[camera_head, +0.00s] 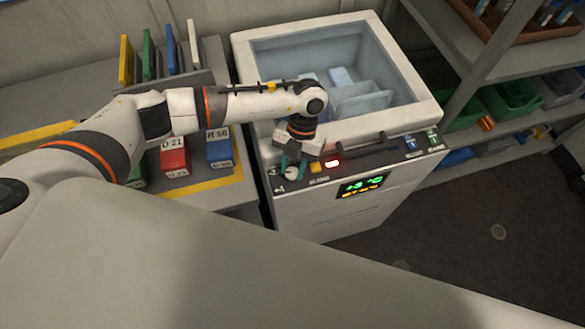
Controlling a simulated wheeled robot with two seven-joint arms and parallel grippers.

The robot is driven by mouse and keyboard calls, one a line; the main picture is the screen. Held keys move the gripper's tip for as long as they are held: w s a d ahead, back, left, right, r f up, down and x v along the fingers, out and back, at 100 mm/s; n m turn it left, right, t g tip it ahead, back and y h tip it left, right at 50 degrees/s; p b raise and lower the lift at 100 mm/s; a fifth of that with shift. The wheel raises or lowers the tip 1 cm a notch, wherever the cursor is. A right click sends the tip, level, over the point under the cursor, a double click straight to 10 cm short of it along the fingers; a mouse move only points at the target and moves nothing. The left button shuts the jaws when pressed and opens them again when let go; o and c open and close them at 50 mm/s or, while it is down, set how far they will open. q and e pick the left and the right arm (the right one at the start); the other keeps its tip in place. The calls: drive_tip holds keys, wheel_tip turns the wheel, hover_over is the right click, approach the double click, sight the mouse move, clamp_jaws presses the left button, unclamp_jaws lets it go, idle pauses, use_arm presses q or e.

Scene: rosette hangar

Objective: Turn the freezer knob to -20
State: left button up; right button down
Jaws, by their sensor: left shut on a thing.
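The white chest freezer (410,84) stands in the middle, with its control panel along the front edge. The pale round knob (291,173) is at the panel's left end. The display (362,186) has a green line that looks like +3 °C and a smaller orange line too small to read surely. My right gripper is not in view.
A yellow button (316,167) and a lit red lamp (333,163) sit right of the knob. Left is a bench with a red box (174,156) and a blue box (219,150). Shelves with green bins (508,101) stand at right. The floor in front is clear.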

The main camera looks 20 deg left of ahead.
use_arm(q)
drive_tip(key=m+y+b, duration=0.1)
drive_tip(key=m+b, duration=0.1)
drive_tip(key=m, duration=0.1)
drive_tip(key=shift+d+f+t+b, duration=0.15)
drive_tip(key=shift+t+b, duration=0.15)
drive_tip(key=shift+m+y+b, duration=0.5)
drive_tip(key=shift+m+b, duration=0.3)
drive_tip(key=shift+m, duration=0.4)
drive_tip(key=shift+r, duration=0.2)
drive_tip(key=o, duration=0.9)
drive_tip(key=shift+o, duration=0.2)
drive_tip(key=shift+d, duration=0.1)
drive_tip(key=shift+r, duration=0.1)
